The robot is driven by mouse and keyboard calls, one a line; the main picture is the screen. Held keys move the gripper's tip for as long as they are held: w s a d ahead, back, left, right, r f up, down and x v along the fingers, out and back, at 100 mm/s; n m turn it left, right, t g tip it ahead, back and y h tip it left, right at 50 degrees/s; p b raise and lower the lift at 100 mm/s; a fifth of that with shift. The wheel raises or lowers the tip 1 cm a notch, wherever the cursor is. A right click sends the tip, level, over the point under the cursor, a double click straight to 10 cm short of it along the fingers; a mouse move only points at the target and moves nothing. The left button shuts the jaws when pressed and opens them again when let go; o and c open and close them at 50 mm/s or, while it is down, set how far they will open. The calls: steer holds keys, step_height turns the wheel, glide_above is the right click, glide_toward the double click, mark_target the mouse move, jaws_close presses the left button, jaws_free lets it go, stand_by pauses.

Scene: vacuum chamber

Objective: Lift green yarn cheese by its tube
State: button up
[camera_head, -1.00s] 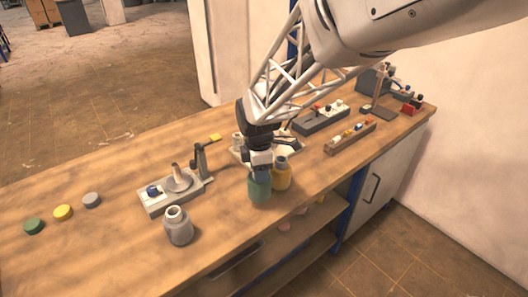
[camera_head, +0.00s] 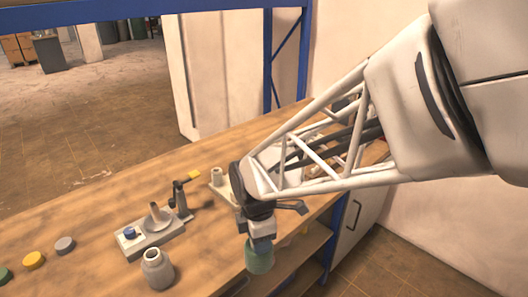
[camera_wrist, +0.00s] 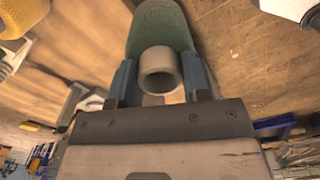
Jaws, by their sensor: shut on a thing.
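The green yarn cheese (camera_head: 259,262) hangs under my gripper (camera_head: 262,243) near the front edge of the bench in the head view. In the wrist view the green yarn (camera_wrist: 160,28) is wound on a pale tube (camera_wrist: 159,72). My gripper (camera_wrist: 160,80) has one blue-grey finger on each side of the tube and is shut on it. The cheese appears to be raised off the bench, but its lower end is not clear. The grey yarn cheese (camera_head: 157,270) stands upright on the bench to the left. A yellow cheese (camera_wrist: 20,18) shows at the wrist view's upper left corner.
A device with a cone and a yellow-tipped lever (camera_head: 157,225) stands behind the grey cheese. Green, yellow (camera_head: 33,260) and grey discs lie at the left. My arm hides much of the bench's right side.

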steer(key=shift+s+d, duration=0.2)
steer(key=shift+s, duration=0.2)
steer(key=shift+r, duration=0.1)
stand_by(0.4)
